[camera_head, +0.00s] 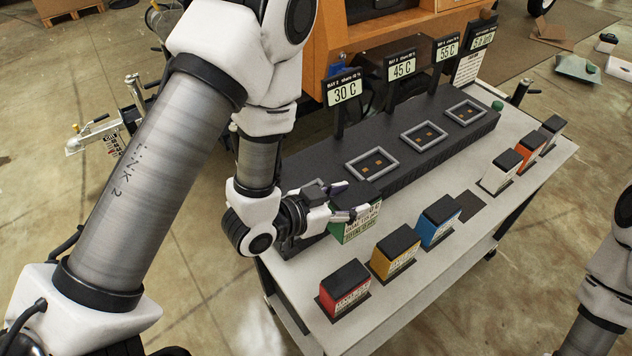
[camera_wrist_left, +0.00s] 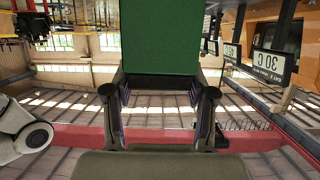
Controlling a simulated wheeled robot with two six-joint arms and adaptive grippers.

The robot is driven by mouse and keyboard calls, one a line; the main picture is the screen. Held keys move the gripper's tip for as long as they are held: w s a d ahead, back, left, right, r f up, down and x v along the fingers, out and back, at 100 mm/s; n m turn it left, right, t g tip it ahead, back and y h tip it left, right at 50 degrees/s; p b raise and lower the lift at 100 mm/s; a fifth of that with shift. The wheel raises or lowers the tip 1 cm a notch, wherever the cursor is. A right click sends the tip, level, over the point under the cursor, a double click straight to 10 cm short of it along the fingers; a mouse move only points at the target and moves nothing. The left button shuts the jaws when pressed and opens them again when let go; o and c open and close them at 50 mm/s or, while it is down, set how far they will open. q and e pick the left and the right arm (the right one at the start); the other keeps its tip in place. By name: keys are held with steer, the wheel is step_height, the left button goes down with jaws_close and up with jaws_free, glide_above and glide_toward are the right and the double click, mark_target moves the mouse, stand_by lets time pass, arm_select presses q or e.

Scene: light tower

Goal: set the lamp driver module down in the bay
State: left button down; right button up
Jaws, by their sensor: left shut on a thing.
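The lamp driver module is a green block with a white label (camera_head: 356,223). My left gripper (camera_head: 343,200) is shut on it at the near left end of the dark rail (camera_head: 300,165). In the left wrist view, the green module (camera_wrist_left: 160,40) sits between the two fingers. Grey square bay frames show on the rail: one nearest the module (camera_head: 371,163), one in the middle (camera_head: 424,134) and one farther right (camera_head: 466,112). The arm and module hide the rail's near end. I cannot tell whether the module touches the rail. My right gripper is out of view.
Black-topped modules stand on the light table: red (camera_head: 345,288), yellow (camera_head: 396,252), blue (camera_head: 439,221), white (camera_head: 502,171), orange (camera_head: 531,152) and dark (camera_head: 552,128). A dark pad (camera_head: 471,206) is bare. Temperature signs, such as 30 C (camera_head: 344,92), stand behind the rail.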

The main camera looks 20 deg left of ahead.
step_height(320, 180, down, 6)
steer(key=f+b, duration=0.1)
steer(key=b, duration=0.5)
arm_select(q)
steer(key=w+a+f+p, duration=0.2)
steer(key=w+a, duration=0.1)
steer(key=a, duration=0.3)
steer(key=w+a+f+p, duration=0.3)
steer(key=a, duration=0.4)
steer(key=shift+a+p, duration=0.15)
steer(key=shift+p, duration=0.15)
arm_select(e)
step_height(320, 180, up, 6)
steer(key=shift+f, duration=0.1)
arm_select(q)
steer(key=shift+s+f, duration=0.1)
steer(key=shift+f, duration=0.05)
steer(key=shift+c, duration=1.8)
jaws_free()
